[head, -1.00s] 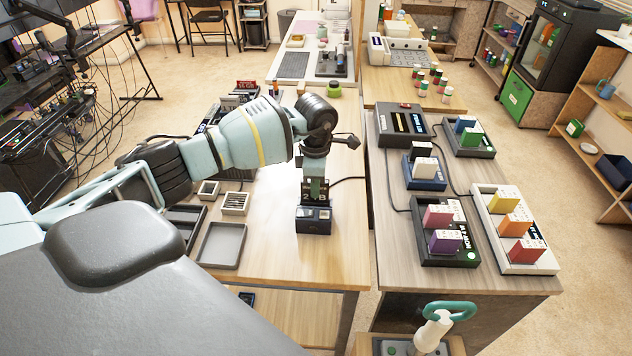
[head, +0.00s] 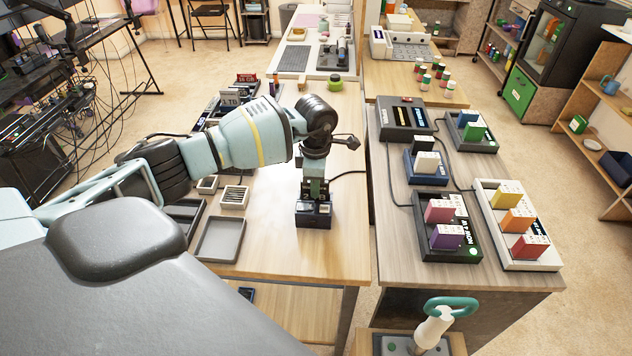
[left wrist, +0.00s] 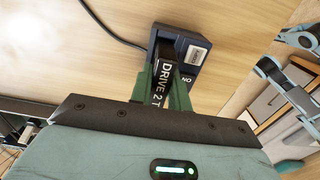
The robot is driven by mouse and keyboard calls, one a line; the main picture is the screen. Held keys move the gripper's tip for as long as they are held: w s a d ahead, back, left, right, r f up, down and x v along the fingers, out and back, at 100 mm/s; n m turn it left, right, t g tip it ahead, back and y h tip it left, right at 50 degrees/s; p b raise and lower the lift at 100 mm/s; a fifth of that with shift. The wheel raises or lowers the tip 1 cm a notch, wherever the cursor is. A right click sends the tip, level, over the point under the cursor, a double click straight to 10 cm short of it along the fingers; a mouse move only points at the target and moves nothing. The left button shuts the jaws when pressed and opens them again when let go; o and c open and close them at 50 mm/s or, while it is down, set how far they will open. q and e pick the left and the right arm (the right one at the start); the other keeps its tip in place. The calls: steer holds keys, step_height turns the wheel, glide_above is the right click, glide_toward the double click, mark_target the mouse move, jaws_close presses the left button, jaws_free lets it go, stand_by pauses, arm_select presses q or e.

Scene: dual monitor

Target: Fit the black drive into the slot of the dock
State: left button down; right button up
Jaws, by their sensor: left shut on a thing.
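My left gripper (head: 315,186) is shut on the black drive (head: 323,197) and points down over the dock (head: 314,221) on the wooden table. The drive is upright, and its lower end is down at the dock's slot. Only a short part of it shows between the fingers and the dock. In the left wrist view, the green fingers (left wrist: 164,92) hold the drive (left wrist: 164,78), with white lettering reading "DRIVE 2 T". The dark blue dock (left wrist: 193,73) lies beyond it with a white label. The slot's inside is hidden. My right gripper is not in view.
An empty grey tray (head: 220,239) and small boxes (head: 235,196) lie left of the dock. Other drives (head: 240,92) stand farther back. A cable (head: 348,173) runs behind the dock. The right-hand table (head: 400,271) holds several docks with coloured drives.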

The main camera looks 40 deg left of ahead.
arm_select(q)
steer(key=c, duration=1.4)
jaws_free()
steer(key=shift+o, duration=0.7)
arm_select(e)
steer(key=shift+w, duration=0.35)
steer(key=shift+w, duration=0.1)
arm_select(q)
step_height(320, 180, up, 6)
steer(key=shift+r, duration=0.95)
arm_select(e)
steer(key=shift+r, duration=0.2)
